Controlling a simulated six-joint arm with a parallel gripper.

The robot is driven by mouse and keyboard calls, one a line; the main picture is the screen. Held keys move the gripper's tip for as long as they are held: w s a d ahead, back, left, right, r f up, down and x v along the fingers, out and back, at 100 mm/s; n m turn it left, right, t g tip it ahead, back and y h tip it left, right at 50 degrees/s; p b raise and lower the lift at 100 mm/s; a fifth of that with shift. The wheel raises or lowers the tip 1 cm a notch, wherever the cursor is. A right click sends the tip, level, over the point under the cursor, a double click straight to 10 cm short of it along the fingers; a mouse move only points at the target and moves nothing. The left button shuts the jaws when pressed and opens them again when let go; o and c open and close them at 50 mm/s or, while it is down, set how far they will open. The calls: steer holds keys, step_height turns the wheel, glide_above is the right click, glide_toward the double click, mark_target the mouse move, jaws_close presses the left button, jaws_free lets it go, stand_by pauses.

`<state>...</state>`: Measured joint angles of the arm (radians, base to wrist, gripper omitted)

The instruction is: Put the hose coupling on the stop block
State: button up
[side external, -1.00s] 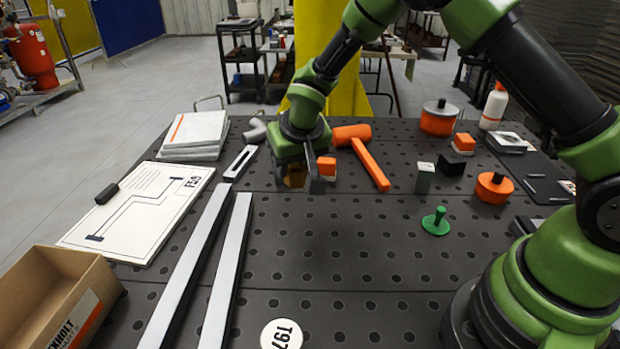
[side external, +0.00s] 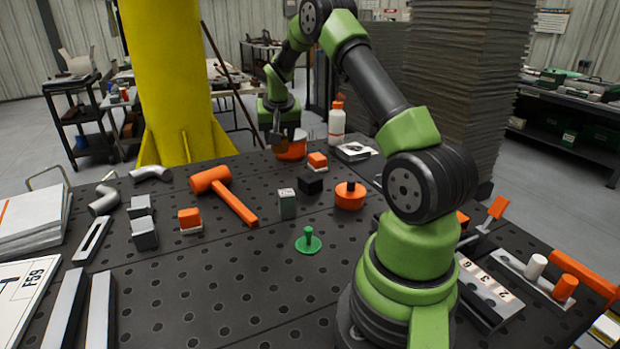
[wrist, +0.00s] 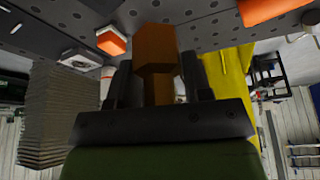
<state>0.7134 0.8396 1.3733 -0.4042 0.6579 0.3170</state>
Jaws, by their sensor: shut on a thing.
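My gripper (side external: 277,136) is at the back of the table, in front of the orange pot (side external: 293,151). In the wrist view my gripper (wrist: 156,88) is shut on a brass-brown hose coupling (wrist: 155,58) with a wide, faceted end; in the side view the coupling is not clear. No block is labelled as the stop block. Candidates are two grey metal blocks (side external: 144,233) at the left, a small black block (side external: 310,184) and a grey-green upright block (side external: 287,204). I cannot tell which it is.
An orange hammer (side external: 226,194) lies mid-table. A green knobbed piece (side external: 308,241) stands farther forward. The front middle is clear.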

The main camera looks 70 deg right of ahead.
steer(key=s+d+m, duration=0.2)
steer(key=s+d, duration=0.3)
steer(key=d, duration=0.1)
glide_above(310, 173)
steer(key=a, duration=0.2)
steer(key=shift+g, duration=0.4)
steer(key=f, duration=0.4)
steer(key=shift+s+d+f, duration=0.25)
steer(key=shift+s, duration=0.1)
steer(key=shift+f, duration=2.35)
steer(key=shift+f, duration=0.1)
steer(key=o, duration=1)
steer(key=shift+c, duration=0.2)
